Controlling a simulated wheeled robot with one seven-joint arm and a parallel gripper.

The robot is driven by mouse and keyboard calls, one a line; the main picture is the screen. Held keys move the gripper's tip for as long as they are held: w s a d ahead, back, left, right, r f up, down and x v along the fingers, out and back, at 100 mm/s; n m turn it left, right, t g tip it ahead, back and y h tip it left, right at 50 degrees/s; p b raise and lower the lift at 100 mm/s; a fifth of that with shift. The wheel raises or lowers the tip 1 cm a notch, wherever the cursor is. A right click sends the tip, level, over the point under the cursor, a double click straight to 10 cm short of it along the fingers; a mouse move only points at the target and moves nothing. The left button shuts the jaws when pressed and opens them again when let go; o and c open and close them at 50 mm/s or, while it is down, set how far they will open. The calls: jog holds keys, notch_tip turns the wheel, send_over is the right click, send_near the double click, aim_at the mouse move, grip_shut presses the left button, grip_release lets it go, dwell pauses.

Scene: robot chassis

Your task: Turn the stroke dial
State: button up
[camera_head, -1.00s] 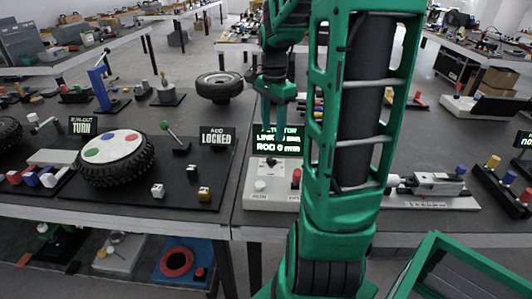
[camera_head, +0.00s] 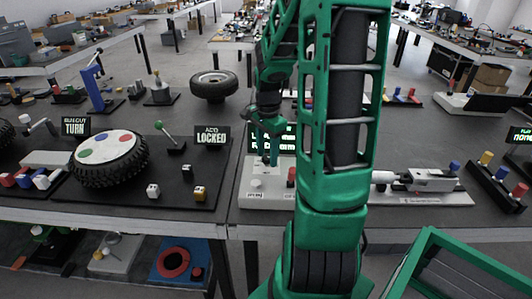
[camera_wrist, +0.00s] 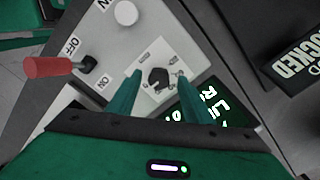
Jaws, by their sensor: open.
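The dial (camera_wrist: 158,84), a small dark knob on a white plate, shows in the wrist view on the light grey control panel (camera_wrist: 175,35). My gripper (camera_wrist: 158,75) is open, with one green finger on each side of the dial. Whether the fingers touch it I cannot tell. In the head view my gripper (camera_head: 267,160) points down over the panel (camera_head: 262,202), and its fingers hide the dial there. The green-lettered display (camera_head: 284,134) is partly hidden by my arm.
On the panel are a red-handled switch (camera_wrist: 46,67) marked OFF and ON, and a white round knob (camera_wrist: 126,13). A wheel (camera_head: 109,158) and a LOCKED sign (camera_head: 212,135) stand to the left. A grey actuator (camera_head: 427,180) lies to the right.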

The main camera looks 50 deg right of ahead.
jog(key=c, duration=1.1)
jog(key=shift+o, duration=0.2)
jog(key=shift+d, duration=0.15)
